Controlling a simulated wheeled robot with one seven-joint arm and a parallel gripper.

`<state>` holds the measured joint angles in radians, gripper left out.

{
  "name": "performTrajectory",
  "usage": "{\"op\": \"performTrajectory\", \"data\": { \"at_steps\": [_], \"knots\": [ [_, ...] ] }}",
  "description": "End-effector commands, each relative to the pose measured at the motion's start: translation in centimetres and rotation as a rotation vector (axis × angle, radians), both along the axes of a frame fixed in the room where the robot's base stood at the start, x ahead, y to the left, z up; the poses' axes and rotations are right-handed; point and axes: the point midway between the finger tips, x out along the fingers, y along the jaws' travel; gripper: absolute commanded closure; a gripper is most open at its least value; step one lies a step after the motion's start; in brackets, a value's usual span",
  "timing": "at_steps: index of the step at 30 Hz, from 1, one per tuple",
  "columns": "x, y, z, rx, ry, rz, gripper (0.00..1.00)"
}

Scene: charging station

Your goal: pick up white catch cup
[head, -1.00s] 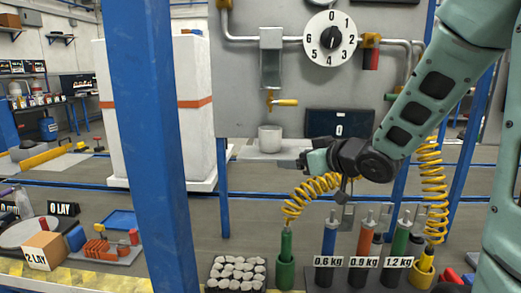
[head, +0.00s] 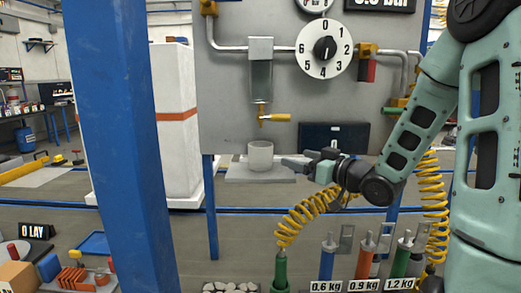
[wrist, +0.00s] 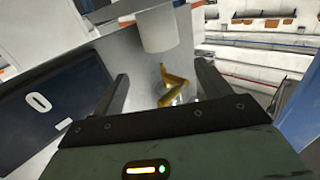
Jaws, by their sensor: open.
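The white catch cup (head: 260,156) stands upright on a light grey plate (head: 258,174) below the brass tap (head: 270,118) in the head view. My gripper (head: 297,165) is just to the right of the cup, fingers pointing left at it, with a small gap between. In the wrist view the cup (wrist: 158,28) shows at the top, ahead of the open, empty fingers (wrist: 164,84). The tap (wrist: 176,80) appears below the cup there. The cup is not between the fingers.
A dark display panel (head: 335,136) is mounted behind my gripper. A yellow coiled hose (head: 305,216) rises from below close to my wrist. Weighted handles marked 0.6, 0.9 and 1.2 kg stand in front. A blue post (head: 113,140) stands to the left.

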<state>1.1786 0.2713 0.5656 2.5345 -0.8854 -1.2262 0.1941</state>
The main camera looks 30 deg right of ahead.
Motion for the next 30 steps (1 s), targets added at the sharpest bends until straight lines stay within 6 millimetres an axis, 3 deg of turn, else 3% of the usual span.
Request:
{"op": "performTrajectory", "data": {
  "at_steps": [10,18,30],
  "knots": [
    [1.2,0.6,0.3,0.003,0.013,-0.002,0.24],
    [6.5,1.7,-0.3,-0.003,0.008,-0.001,0.24],
    [10.2,2.3,-0.7,-0.001,0.009,-0.003,0.24]
  ]
}}
